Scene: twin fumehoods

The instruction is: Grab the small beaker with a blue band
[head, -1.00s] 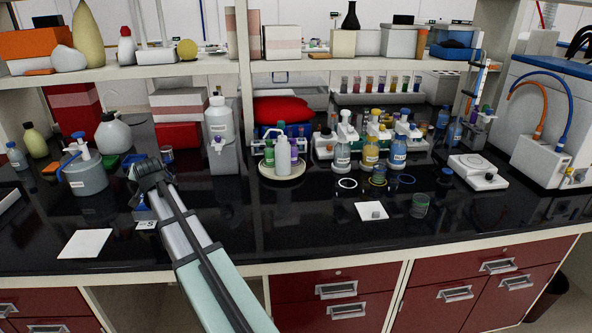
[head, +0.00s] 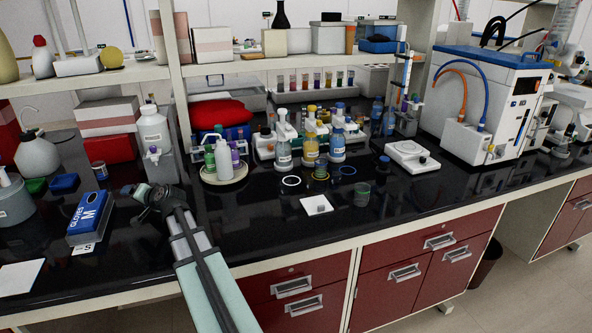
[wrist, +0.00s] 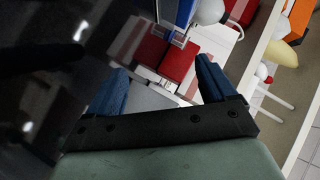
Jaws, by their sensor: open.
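A small glass beaker (head: 361,195) stands upright on the black bench, right of a white square pad. Its band looks greenish, and I cannot tell whether it is blue. A small cup with a dark blue rim (head: 98,170) stands at the left, in front of the red box; I cannot tell if it is a beaker. My gripper (head: 146,200) is over the front left of the bench, beside a blue glove box and well left of the glass beaker. In the wrist view my gripper (wrist: 160,86) is open, with nothing between its blue fingers.
The blue glove box (head: 88,218) lies close left of my gripper. A round tray (head: 238,179) with bottles, several reagent bottles (head: 310,150) and a white balance (head: 411,156) stand farther back. The white pad (head: 310,207) lies near the beaker. Black bench front is mostly clear.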

